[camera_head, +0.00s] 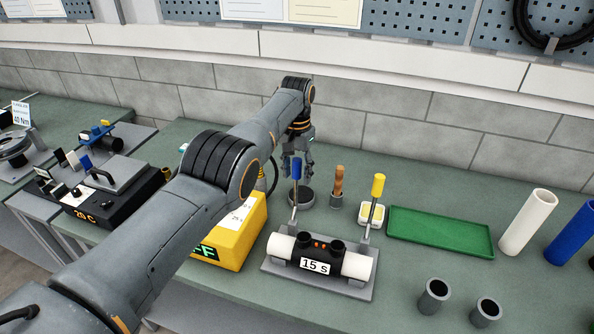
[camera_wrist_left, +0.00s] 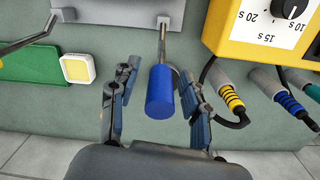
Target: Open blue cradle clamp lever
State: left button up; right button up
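The blue clamp lever (camera_head: 295,168) stands upright at the left of the cradle (camera_head: 273,265), its blue grip on a thin metal rod. My left gripper (camera_head: 297,158) is at the blue grip from behind. In the left wrist view the blue grip (camera_wrist_left: 161,92) lies between the two open fingers of my left gripper (camera_wrist_left: 158,76), with gaps visible on both sides. The cradle holds white pipe (camera_head: 357,266) in a black coupler (camera_head: 318,251) labelled "15 s". A yellow lever (camera_head: 378,186) stands upright at its right. My right gripper is in neither view.
A yellow box (camera_head: 240,240) stands left of the cradle, partly hidden by my left arm. Behind the cradle are a dark round puck (camera_head: 301,198), a wooden-handled tool (camera_head: 338,187) and a white-yellow block (camera_head: 371,214). A green tray (camera_head: 440,232) lies right.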

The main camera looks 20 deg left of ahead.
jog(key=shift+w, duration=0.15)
pick_arm(q)
jog(key=shift+r, duration=0.1)
notch_tip(320, 180, up, 10)
jog(key=shift+f, duration=0.1)
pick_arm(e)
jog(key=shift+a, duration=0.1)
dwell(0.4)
